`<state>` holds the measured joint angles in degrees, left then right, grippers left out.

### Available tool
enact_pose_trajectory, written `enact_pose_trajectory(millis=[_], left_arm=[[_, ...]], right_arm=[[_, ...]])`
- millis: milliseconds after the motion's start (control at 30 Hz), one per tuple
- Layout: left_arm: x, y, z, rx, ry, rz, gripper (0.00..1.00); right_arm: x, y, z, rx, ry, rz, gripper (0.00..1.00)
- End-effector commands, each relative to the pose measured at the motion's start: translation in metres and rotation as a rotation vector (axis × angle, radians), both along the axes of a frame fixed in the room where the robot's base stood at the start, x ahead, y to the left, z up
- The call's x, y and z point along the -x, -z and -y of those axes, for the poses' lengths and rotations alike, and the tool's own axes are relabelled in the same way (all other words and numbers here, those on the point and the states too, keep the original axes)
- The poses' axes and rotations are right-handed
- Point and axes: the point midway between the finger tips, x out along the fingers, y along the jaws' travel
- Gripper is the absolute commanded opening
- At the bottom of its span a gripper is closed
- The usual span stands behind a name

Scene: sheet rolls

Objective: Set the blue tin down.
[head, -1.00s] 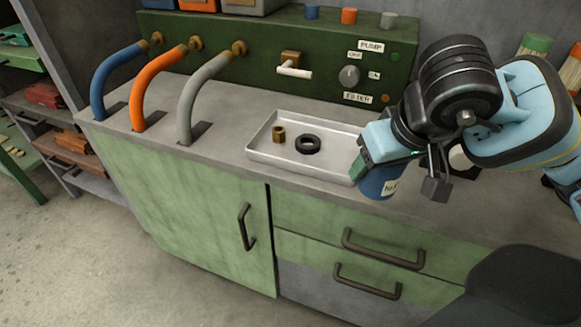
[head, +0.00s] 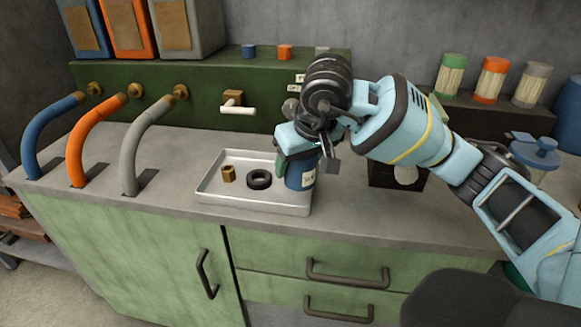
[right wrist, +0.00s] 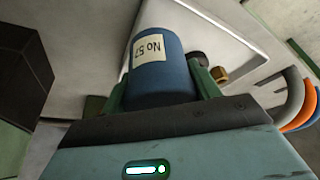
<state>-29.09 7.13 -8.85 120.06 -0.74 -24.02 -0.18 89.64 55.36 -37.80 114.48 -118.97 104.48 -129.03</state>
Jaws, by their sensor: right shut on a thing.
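The blue tin (head: 299,174) has a pale label, which reads "No 57" upside down in the right wrist view (right wrist: 150,48). My right gripper (head: 306,160) is shut on the tin, with a green finger on each side of it (right wrist: 162,90). In the head view the tin appears upright at the right end of the metal tray (head: 225,200). I cannot tell whether its base touches the tray. A brass nut (head: 228,173) and a black ring (head: 259,179) lie in the tray, left of the tin. My left gripper is not in view.
Blue, orange and grey hoses (head: 148,143) curve into the counter at the left. A green pump panel (head: 205,105) stands behind the tray. A dark box (head: 385,178) is right of the gripper. The counter's front edge runs just before the tray.

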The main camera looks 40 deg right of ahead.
Motion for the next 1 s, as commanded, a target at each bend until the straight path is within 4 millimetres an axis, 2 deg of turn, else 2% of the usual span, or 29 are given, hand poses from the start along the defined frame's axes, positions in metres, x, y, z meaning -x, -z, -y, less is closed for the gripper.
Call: enact_pose_trajectory(millis=[100, 300, 533, 800, 1000], left_arm=[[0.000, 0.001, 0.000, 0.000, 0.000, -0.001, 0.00], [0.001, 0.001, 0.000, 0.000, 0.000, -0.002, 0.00], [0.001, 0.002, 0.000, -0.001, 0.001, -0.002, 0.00], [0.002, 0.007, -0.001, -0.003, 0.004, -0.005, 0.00], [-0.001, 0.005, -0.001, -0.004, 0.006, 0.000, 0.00]], right_arm=[[-0.020, 0.001, 0.005, -0.003, 0.002, 0.002, 0.33], [-0.035, 0.003, 0.010, 0.000, 0.001, 0.001, 0.33], [-0.036, 0.007, 0.010, 0.000, -0.001, 0.000, 0.33], [-0.035, 0.038, 0.010, 0.000, -0.002, -0.001, 0.33], [-0.035, 0.038, 0.010, 0.000, -0.001, 0.002, 0.33]])
